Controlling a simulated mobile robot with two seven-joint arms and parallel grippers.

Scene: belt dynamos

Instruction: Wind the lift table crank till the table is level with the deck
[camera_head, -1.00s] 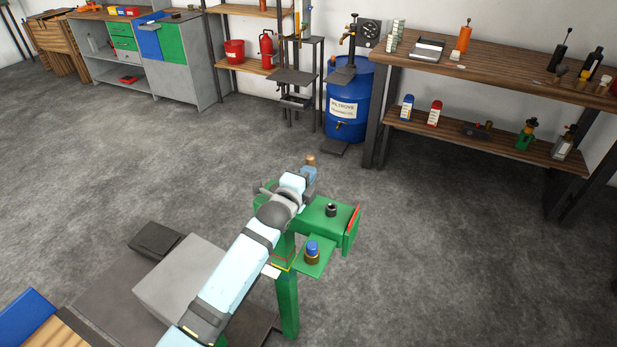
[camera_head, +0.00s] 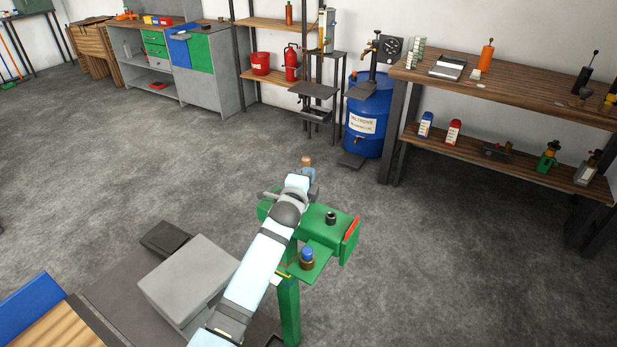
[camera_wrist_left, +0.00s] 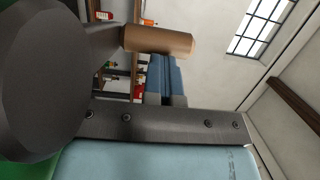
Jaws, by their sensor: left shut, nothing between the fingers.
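A green stand (camera_head: 289,310) with a green box-like top is in the middle of the head view. The crank's wooden handle (camera_head: 306,160) shows just beyond my left gripper (camera_head: 308,177). In the left wrist view the wooden handle (camera_wrist_left: 158,40) lies across the far end of my blue-grey fingers (camera_wrist_left: 165,78), on a grey crank arm from a large round grey part (camera_wrist_left: 40,75). The gripper is shut with nothing between its fingers; I cannot tell if it touches the handle. My left arm hides part of the stand. I cannot clearly tell the table from the deck. My right gripper is out of view.
A grey block (camera_head: 190,278) stands left of the green stand, with a blue and wooden piece (camera_head: 35,315) at the lower left corner. A blue drum (camera_head: 364,125), a workbench (camera_head: 520,88) and shelves line the back wall. The floor between is clear.

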